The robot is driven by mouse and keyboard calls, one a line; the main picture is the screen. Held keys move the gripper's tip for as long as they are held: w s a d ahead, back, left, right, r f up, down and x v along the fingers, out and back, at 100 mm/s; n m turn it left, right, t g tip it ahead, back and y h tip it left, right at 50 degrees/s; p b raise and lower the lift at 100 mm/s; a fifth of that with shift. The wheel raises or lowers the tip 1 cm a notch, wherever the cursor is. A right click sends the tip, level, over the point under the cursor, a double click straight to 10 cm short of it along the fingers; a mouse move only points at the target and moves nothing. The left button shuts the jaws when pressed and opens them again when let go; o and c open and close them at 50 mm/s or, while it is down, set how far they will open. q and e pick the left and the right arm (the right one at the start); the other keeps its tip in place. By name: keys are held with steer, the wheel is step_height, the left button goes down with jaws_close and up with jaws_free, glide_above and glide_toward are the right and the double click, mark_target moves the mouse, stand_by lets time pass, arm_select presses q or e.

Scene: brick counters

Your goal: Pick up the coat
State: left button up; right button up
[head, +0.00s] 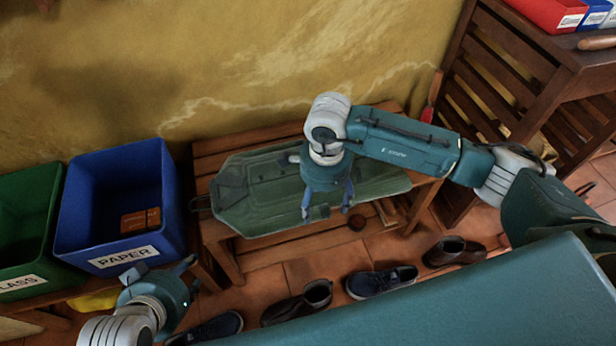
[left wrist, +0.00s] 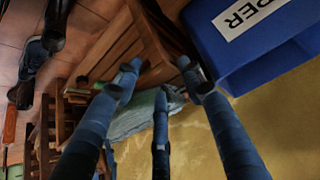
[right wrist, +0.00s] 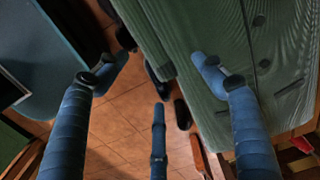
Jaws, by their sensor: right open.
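The coat (head: 258,200) is green, with dark buttons and a collar. It lies flat on a slatted wooden bench (head: 240,265) against the wall. My right gripper (head: 327,211) is open and points down over the coat's front edge. In the right wrist view the coat (right wrist: 225,45) fills the upper right, with one finger in front of its edge; I cannot tell whether it touches. My left gripper (head: 163,268) is open and empty, low in front of the blue bin and left of the bench. The left wrist view shows part of the coat (left wrist: 138,116) beyond its fingers.
A blue paper bin (head: 150,205) and a green glass bin (head: 30,215) stand left of the bench. Several shoes (head: 380,282) lie on the tiled floor in front. A slatted wooden unit (head: 520,75) stands at the right, with red and blue boxes on top.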

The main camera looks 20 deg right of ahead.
mark_target(322, 211)
step_height(322, 211, down, 4)
steer(key=shift+s+f+b, duration=0.1)
steer(key=shift+b, duration=0.35)
arm_select(q)
steer(key=w+d+r+t, duration=0.1)
steer(key=w+r+t, duration=0.1)
steer(key=w, duration=0.3)
steer(key=shift+d+r+t+h, duration=0.3)
steer(key=shift+d+r, duration=0.1)
steer(key=shift+r, duration=0.4)
steer(key=shift+w, duration=0.1)
arm_select(e)
steer(key=shift+c, duration=0.3)
jaws_close()
